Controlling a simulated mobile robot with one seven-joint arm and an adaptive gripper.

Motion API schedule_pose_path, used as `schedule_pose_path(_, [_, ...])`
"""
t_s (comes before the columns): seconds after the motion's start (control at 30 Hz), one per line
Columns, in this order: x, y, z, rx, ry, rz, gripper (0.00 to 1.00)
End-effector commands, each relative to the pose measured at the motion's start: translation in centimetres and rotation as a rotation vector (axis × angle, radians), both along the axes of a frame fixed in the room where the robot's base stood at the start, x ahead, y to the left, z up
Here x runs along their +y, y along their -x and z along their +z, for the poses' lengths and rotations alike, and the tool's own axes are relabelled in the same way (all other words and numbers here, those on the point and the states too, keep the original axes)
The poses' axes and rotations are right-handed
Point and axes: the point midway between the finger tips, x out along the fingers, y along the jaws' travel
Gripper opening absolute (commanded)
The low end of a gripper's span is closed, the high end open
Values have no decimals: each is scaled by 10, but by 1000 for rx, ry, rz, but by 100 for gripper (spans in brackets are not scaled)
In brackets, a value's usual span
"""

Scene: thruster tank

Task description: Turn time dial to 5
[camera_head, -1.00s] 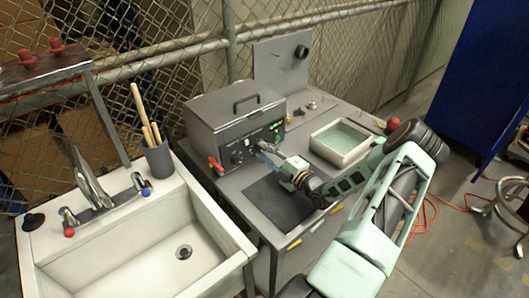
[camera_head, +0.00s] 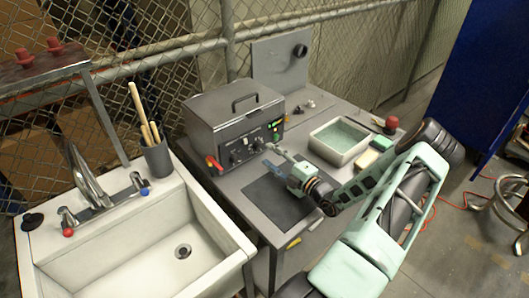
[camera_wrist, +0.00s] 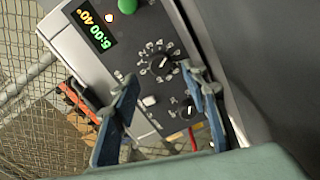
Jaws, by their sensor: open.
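The grey tank unit (camera_head: 236,117) stands on the bench, its dark control panel facing my arm. In the wrist view the panel has a black numbered dial (camera_wrist: 160,64) and a second black dial (camera_wrist: 188,112). I cannot read which one is labelled time. The dial pointers are small. The display (camera_wrist: 94,27) reads 5:00 in green and 40° in yellow. My gripper (camera_head: 268,156) is open in front of the panel; in the wrist view its blue fingers (camera_wrist: 167,80) stand apart, with the numbered dial seen between and beyond their tips. Nothing is held.
A green round button (camera_wrist: 128,5) and a white switch (camera_wrist: 150,101) sit near the dials. A red-handled valve (camera_head: 212,164) juts from the unit's left. A white tray (camera_head: 318,147) lies right of my gripper, and a sink (camera_head: 235,243) is at left.

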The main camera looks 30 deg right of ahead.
Motion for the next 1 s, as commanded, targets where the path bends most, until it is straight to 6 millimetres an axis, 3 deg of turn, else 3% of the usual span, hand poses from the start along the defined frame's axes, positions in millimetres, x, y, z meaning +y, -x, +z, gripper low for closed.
schedule_pose_path(0.2, [-8,47,0,2,0,-3,41])
schedule_pose_path(0.4, [-12,72,1,0,0,-1,41])
schedule_pose_path(1.0, [-12,77,1,0,0,0,41])
